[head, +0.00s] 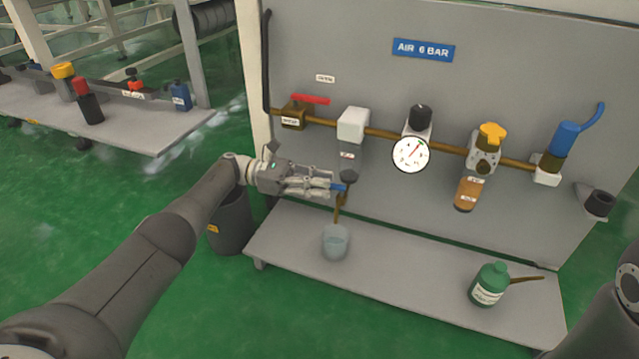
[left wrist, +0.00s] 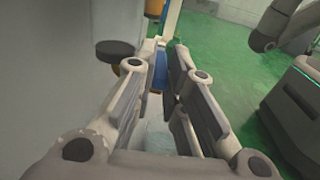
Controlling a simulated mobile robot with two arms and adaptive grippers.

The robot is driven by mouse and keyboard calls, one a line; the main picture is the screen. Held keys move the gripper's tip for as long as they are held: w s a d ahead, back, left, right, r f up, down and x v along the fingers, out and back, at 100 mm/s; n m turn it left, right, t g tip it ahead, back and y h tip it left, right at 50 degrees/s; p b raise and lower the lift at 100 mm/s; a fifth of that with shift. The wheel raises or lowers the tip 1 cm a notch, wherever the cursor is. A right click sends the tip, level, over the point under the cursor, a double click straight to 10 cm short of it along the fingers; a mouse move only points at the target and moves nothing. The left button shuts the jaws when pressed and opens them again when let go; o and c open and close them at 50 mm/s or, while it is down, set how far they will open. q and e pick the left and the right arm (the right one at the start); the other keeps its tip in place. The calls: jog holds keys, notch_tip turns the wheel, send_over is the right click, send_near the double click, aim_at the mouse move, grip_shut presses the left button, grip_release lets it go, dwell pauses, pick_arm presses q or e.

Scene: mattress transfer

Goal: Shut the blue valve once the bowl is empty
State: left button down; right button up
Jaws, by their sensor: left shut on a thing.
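My left gripper (head: 333,189) is shut on the blue valve (head: 341,187), a small blue handle on a brass drain under a white block (head: 353,125). Below the block is a small label and a dark round cap (head: 348,177); a clear bowl between them is hard to make out, and I cannot tell if it holds liquid. A translucent cup (head: 335,242) stands on the shelf below the drain. In the left wrist view the blue valve (left wrist: 161,72) is between the fingers, beside the dark cap (left wrist: 114,50). My right gripper is not in view.
A green bottle (head: 490,284) stands on the shelf (head: 400,285). A dark bin (head: 231,222) is left of it.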

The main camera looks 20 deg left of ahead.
pick_arm(q)
jog(key=shift+f, duration=0.1)
jog(key=c, duration=1.5)
grip_release()
jog(key=shift+s+n+t, duration=0.4)
jog(key=shift+n+t, duration=0.3)
jog(key=shift+t, duration=0.4)
jog(key=shift+s+d+n+t+y, duration=0.1)
jog(key=shift+s+n+t+y, duration=0.1)
jog(key=shift+n+t+y, duration=0.3)
